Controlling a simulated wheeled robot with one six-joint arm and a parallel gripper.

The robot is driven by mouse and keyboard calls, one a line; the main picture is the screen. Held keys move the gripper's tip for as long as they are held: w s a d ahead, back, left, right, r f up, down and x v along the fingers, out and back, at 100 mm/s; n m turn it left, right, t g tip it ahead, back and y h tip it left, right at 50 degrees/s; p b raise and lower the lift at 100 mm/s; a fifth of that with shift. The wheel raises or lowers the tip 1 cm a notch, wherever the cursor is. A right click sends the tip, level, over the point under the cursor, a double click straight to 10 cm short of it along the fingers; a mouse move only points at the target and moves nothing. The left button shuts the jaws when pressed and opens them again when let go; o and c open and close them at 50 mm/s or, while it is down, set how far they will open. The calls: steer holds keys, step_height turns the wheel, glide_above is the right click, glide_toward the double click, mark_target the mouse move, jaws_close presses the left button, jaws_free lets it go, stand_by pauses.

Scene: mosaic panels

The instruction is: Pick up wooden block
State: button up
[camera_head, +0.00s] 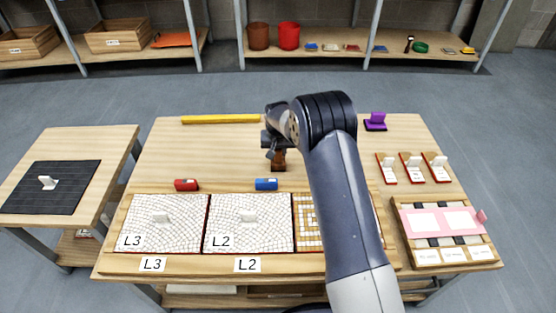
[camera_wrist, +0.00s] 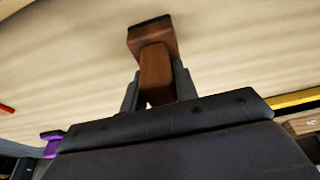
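The wooden block (camera_head: 278,161) is brown, with a wider dark-edged end and a narrower grip. It is at the middle of the work table (camera_head: 190,150), below my gripper (camera_head: 272,148), which partly hides it. In the wrist view the block (camera_wrist: 155,68) lies between the two grey fingers of my gripper (camera_wrist: 157,88). The fingers flank the narrow part closely on both sides and appear shut on it. I cannot tell whether the block touches the tabletop.
A red item (camera_head: 186,185) and a blue item (camera_head: 266,184) lie in front of the block, near mosaic panels (camera_head: 160,222). A yellow bar (camera_head: 220,119) lies at the back. A purple tool (camera_head: 376,121) and several small red-edged pieces (camera_head: 411,167) are at the right.

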steer(key=c, duration=0.5)
steer(key=shift+r, duration=0.1)
step_height(320, 180, up, 10)
steer(key=shift+f+p, duration=0.1)
steer(key=shift+p, duration=0.7)
